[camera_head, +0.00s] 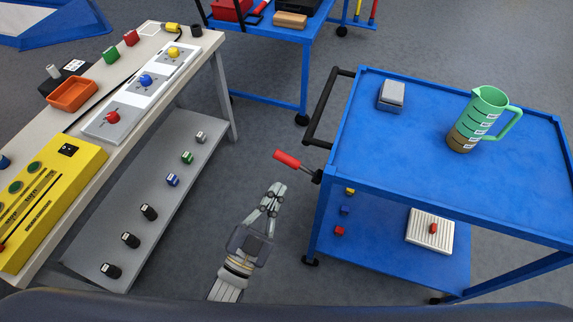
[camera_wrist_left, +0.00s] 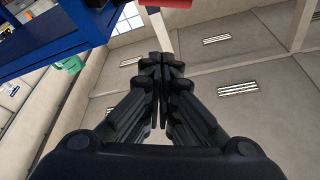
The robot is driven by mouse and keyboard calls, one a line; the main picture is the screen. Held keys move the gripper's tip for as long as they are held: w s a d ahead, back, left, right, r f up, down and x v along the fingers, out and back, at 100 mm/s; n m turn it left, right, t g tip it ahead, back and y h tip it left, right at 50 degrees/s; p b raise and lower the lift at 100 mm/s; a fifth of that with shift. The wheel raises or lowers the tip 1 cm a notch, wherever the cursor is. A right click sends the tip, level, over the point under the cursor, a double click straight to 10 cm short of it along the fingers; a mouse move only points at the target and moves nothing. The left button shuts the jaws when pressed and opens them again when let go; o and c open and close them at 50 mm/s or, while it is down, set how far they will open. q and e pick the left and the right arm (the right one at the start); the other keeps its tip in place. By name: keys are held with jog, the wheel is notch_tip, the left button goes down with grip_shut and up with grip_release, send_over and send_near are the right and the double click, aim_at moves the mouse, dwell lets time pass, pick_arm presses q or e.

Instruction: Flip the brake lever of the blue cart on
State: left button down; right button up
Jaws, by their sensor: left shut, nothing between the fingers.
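The blue cart (camera_head: 345,140) stands at the right in the head view. Its brake lever, with a red grip (camera_head: 287,159) and a dark shaft, sticks out to the left from the cart's near left corner. My left gripper (camera_head: 275,187) is shut and empty, just below and left of the lever, apart from it in the picture. In the left wrist view the gripper (camera_wrist_left: 162,60) has its fingers together. There, a piece of red (camera_wrist_left: 168,3), likely the lever grip, shows at the top edge, and the blue cart (camera_wrist_left: 60,35) is at the upper left. My right gripper is not in view.
A black push handle (camera_head: 322,110) projects from the cart's left side. A green measuring jug (camera_head: 485,110) and a grey box (camera_head: 391,96) stand on its top. A long workbench (camera_head: 205,45) with a lower shelf is at the left. Floor between them is clear.

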pick_arm(q)
jog(key=shift+r, duration=0.1)
notch_tip(320, 180, up, 3)
jog(key=p, duration=0.2)
send_over(287, 163)
jog(key=s+d, duration=0.2)
jog(key=s, duration=0.1)
jog(key=shift+w+a+f, duration=0.25)
jog(key=shift+w+f, duration=0.05)
jog(key=shift+f, duration=0.25)
jog(key=shift+w+a+f, duration=0.2)
jog(key=shift+w+f, duration=0.05)
jog(key=shift+f, duration=0.3)
jog(key=shift+a+f, duration=0.4)
jog(key=shift+f, duration=0.35)
jog(key=shift+a+f+b, duration=0.1)
jog(key=shift+a+b, duration=0.05)
jog(key=shift+b, duration=0.15)
